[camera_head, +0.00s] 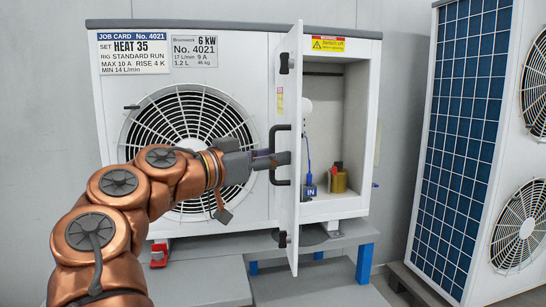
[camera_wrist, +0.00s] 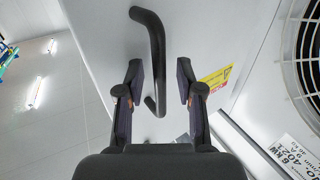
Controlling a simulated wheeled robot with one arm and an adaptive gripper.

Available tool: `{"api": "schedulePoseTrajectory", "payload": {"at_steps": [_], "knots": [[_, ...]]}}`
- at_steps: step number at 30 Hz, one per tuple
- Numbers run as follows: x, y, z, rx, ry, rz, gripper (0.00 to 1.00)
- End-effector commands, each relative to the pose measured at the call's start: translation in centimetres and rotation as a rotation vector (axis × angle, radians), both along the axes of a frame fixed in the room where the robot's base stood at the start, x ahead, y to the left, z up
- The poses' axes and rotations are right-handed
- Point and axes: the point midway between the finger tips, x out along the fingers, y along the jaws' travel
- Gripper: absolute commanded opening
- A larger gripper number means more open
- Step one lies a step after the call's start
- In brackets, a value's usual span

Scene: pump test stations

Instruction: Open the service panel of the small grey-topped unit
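The small grey-topped unit (camera_head: 240,27) stands on a grey bench, with a fan grille on its front. Its white service panel (camera_head: 290,215) is swung out, seen nearly edge-on, and the compartment (camera_head: 325,110) behind it is exposed. The panel's black bar handle (camera_head: 273,133) faces left. My gripper (camera_head: 279,160) is at the handle. In the wrist view, the two fingers (camera_wrist: 160,85) are apart, with the lower part of the handle (camera_wrist: 156,45) between them and a gap visible on each side. Whether a finger touches it is unclear.
Inside the compartment are a blue cable with an IN tag (camera_head: 309,190) and a brass fitting (camera_head: 338,181) with a red part. A red clamp-like piece (camera_head: 159,255) sits on the bench (camera_head: 205,278). A taller unit (camera_head: 461,130) stands to the right.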

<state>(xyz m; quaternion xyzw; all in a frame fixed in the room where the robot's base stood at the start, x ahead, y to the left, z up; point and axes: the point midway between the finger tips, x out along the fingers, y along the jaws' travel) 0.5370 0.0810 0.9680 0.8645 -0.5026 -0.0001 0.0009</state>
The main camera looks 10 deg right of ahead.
Motion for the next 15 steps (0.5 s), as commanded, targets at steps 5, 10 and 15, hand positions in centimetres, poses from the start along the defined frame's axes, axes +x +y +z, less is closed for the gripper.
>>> {"api": "schedulePoseTrajectory", "payload": {"at_steps": [5, 10, 15], "knots": [[-0.8, 1.7, 0.1, -0.001, -0.002, 0.005, 0.37], [-2.4, 4.6, 0.1, -0.004, -0.001, 0.008, 0.37], [-3.9, 7.2, 0.0, -0.002, 0.0, 0.005, 0.37]]}}
